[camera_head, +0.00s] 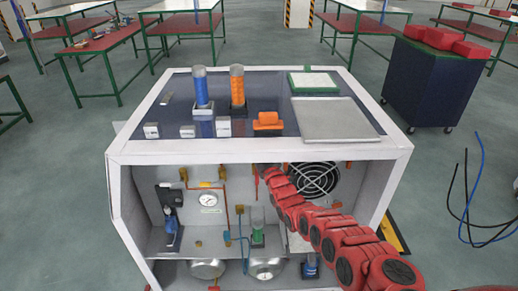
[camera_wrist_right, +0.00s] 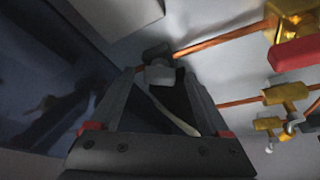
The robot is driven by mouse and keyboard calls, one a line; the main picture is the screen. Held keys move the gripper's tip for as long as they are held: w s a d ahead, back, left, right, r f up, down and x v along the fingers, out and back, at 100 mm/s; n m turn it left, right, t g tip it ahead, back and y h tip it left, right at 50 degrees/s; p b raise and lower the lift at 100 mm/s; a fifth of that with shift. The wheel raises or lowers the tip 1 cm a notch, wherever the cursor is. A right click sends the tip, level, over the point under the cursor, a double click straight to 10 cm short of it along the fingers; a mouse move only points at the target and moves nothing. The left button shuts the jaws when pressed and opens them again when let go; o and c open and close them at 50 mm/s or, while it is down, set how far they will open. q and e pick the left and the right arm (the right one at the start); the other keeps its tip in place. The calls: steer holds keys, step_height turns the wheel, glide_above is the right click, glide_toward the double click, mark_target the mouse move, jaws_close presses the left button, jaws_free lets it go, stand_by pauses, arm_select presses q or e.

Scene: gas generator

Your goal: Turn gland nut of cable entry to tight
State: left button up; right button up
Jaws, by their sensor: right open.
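In the right wrist view a dark grey fitting (camera_wrist_right: 158,53), which looks like the cable entry with its gland nut, sits at the top centre. My right gripper (camera_wrist_right: 160,80) is open, with its two dark fingers on either side of a grey block-like end of this fitting. I cannot tell whether the fingers touch it. In the head view my red right arm reaches from the lower right into the open front of the generator cabinet (camera_head: 262,151); its gripper is too small and hidden to make out. The gland nut is not clear there. My left gripper is not in view.
Copper pipe (camera_wrist_right: 222,36) runs right from near the fitting, with brass valves (camera_wrist_right: 287,94) and a red block (camera_wrist_right: 296,52) close by. The cabinet holds a fan grille (camera_head: 313,178), a gauge (camera_head: 208,199) and silver tanks (camera_head: 207,269). Loose parts stand on its top.

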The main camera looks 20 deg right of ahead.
jaws_close()
stand_by(0.4)
